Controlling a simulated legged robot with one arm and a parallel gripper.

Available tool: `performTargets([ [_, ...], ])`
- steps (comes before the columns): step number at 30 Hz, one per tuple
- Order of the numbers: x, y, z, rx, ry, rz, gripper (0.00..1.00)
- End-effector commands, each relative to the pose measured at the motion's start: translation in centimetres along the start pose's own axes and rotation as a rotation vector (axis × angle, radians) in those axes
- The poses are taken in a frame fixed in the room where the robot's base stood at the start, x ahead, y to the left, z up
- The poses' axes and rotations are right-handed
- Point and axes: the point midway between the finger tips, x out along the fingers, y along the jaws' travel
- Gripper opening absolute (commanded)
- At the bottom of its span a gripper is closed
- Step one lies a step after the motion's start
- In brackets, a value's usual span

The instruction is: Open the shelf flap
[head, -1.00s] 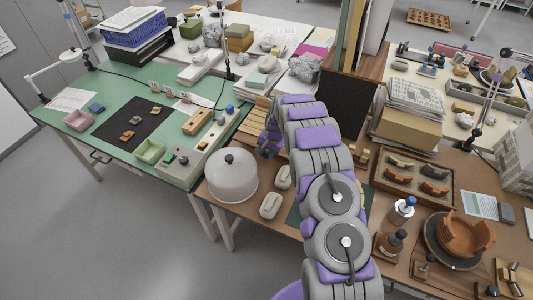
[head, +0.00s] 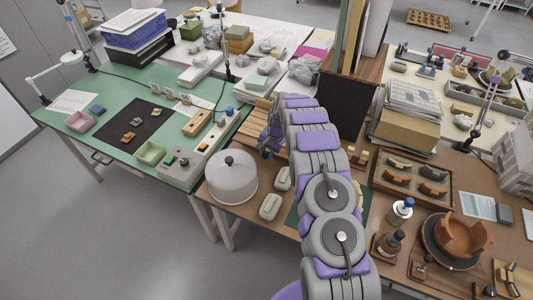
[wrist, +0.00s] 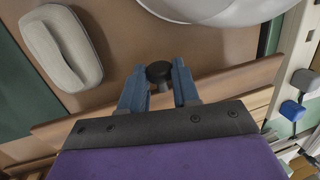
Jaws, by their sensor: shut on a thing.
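My gripper (wrist: 158,90) has its two blue fingers on either side of a round black knob (wrist: 158,71) and is shut on it. A wooden strip (wrist: 225,81) runs slantwise behind the fingers, and looks like part of the shelf flap. My wrist hides most of it and the knob's mounting. In the head view my gripper (head: 268,146) is at the slatted wooden shelf (head: 252,123), at the back left of the brown table. How far the flap stands open cannot be told.
A clear dome with a black knob (head: 232,178) and two pale rounded blocks (head: 270,206) stand in front of the shelf. The dome's rim (wrist: 205,10) and one block (wrist: 62,48) are close in the wrist view. A control box (head: 186,160) is to the left.

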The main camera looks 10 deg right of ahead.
Motion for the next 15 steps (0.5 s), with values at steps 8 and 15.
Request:
performTargets([
  [8,-0.8,-0.2,-0.4,0.019,-0.084,-0.001,0.0],
  [15,-1.8,-0.5,-0.7,0.02,-0.09,-0.003,0.0],
])
